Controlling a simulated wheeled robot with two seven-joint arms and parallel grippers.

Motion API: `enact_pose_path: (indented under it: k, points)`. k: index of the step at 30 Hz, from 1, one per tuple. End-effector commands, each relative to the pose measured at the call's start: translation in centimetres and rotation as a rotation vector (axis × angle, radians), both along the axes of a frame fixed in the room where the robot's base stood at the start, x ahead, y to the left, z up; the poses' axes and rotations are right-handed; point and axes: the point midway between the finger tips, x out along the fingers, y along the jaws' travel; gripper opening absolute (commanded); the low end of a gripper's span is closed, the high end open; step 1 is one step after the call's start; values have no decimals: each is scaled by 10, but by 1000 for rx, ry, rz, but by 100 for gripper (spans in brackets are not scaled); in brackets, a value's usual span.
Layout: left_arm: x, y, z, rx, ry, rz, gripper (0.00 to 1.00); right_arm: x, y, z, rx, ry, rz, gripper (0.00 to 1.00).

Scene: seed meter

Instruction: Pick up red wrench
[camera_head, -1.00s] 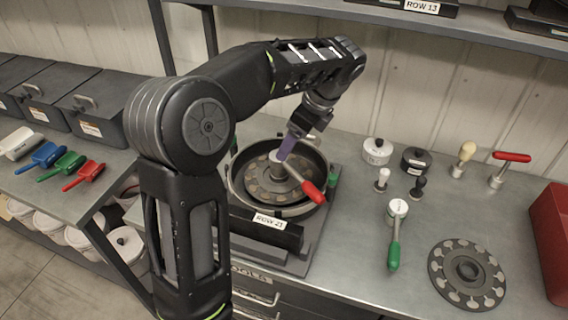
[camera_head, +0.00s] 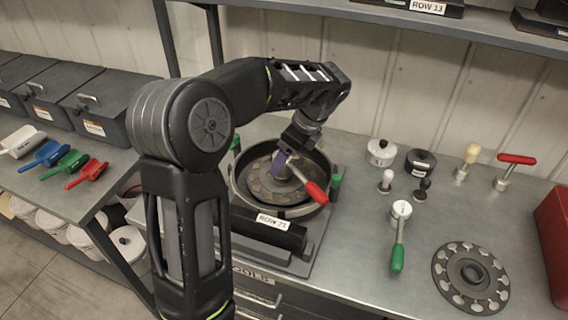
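The red wrench (camera_head: 316,192) has a red handle and a pale metal head. It lies tilted over the hub of the round seed meter (camera_head: 236,190), its handle pointing to the lower right across the rim. My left gripper (camera_head: 279,165), with purple fingers, points down at the wrench's head end, above the hub. The fingers overlap the head in the picture and show nearly edge-on, so I cannot tell whether they are open or shut on it. My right gripper is not in view.
A red bin (camera_head: 554,225) stands at the right edge. A shelf (camera_head: 400,22) runs above. Coloured scoops lie at left.

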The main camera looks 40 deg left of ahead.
Motion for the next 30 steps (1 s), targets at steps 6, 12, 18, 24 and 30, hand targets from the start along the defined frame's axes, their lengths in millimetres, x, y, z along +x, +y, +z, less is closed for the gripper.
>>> enact_pose_path:
  k: [6, 12, 18, 24, 30]
  points:
    - [-1, 5, -14, -1, 0, -1, 70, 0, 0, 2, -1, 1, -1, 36]
    - [-1, 5, -14, -1, 0, -1, 70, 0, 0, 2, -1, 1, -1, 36]
    - [-1, 5, -14, -1, 0, -1, 70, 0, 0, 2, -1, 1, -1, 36]
    - [-1, 5, -14, -1, -1, -1, 65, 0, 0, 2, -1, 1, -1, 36]
    - [-1, 5, -14, -1, -1, -1, 48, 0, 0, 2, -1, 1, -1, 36]
